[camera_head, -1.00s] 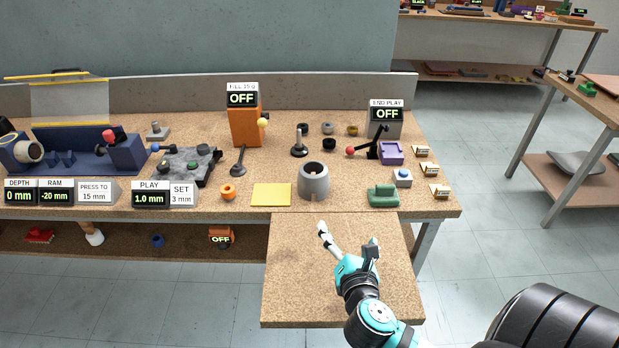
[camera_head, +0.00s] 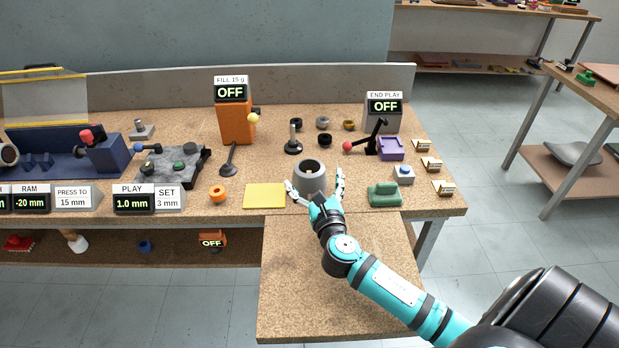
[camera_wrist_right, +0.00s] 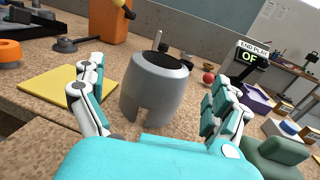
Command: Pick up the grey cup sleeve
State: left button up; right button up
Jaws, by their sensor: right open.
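The grey cup sleeve (camera_head: 309,178) stands upright on the bench near its front edge. It is a tapered ring with an open top and a notch low in its front wall, seen in the right wrist view (camera_wrist_right: 155,88). My right gripper (camera_head: 315,184) is open, with one finger on each side of the sleeve. In the right wrist view, gaps show between both fingers (camera_wrist_right: 158,100) and the sleeve's wall, so it is not gripped. The palm is in front of the sleeve and hides part of its lower front in the head view. My left gripper is out of view.
A yellow pad (camera_head: 264,196) lies left of the sleeve and a green block (camera_head: 384,195) stands to its right. Behind it are a dark tamper (camera_head: 293,143) and several small rings. A red-knobbed lever (camera_head: 372,140) stands at back right. The lower front board (camera_head: 300,290) is clear.

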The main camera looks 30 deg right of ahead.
aim_at(307, 163)
jog(key=shift+w+d, duration=0.1)
jog(key=shift+w, duration=0.1)
jog(key=shift+w+d+f, duration=0.1)
jog(key=shift+w+d, duration=0.05)
jog(key=shift+w, duration=0.15)
jog(key=x, duration=0.3)
jog(key=shift+w+d+f, duration=0.2)
jog(key=shift+w+f, duration=0.1)
jog(key=shift+w+d, duration=0.1)
jog(key=shift+w, duration=0.25)
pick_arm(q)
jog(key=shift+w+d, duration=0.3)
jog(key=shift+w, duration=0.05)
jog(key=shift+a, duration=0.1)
pick_arm(e)
jog(key=c, duration=1)
